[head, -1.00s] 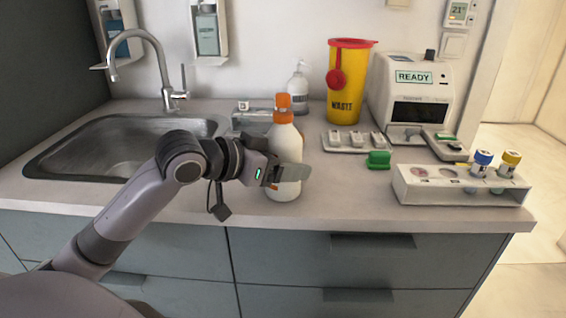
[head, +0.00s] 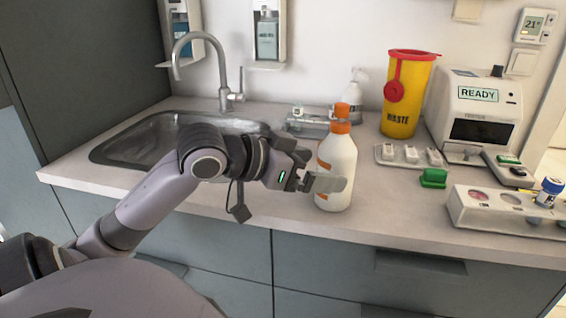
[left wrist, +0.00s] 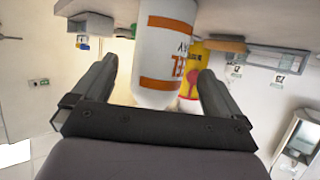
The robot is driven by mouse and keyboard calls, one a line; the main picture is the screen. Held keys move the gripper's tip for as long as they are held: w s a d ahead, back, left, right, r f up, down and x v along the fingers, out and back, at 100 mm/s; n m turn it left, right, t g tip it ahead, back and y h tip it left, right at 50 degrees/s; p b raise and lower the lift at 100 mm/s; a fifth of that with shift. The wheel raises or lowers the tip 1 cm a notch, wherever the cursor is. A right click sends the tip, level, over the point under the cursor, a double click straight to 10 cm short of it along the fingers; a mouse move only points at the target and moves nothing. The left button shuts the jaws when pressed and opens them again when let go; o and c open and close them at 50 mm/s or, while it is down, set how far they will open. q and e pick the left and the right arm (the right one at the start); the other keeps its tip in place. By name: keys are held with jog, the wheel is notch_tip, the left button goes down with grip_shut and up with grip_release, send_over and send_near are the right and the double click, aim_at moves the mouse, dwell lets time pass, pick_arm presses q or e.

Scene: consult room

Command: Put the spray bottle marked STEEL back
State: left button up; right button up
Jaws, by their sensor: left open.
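A white spray bottle (head: 336,165) with an orange cap and orange label bands stands upright on the counter near its front edge. In the left wrist view the bottle (left wrist: 166,45) appears upside down, with its lettering only partly readable. My left gripper (head: 322,180) is at the bottle's left and front side in the head view. It is open, with one finger on each side of the bottle in the left wrist view (left wrist: 158,75). I cannot tell whether a finger touches it. My right gripper is not in view.
A sink (head: 130,145) with a tap lies left. Behind the bottle are a clear pump bottle (head: 354,95) and a low tray (head: 305,123). A yellow waste bin (head: 404,112), a READY device (head: 478,112), a green block (head: 433,178) and a white rack (head: 485,212) stand right.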

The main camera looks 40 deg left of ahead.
aim_at(320, 169)
pick_arm(q)
jog(key=v, duration=0.3)
jog(key=shift+s, duration=0.1)
jog(key=shift+s+a+r+b, duration=0.1)
jog(key=shift+s+b, duration=0.25)
jog(key=b+v, duration=0.3)
jog(key=b, duration=0.3)
jog(key=shift+w+r, duration=0.1)
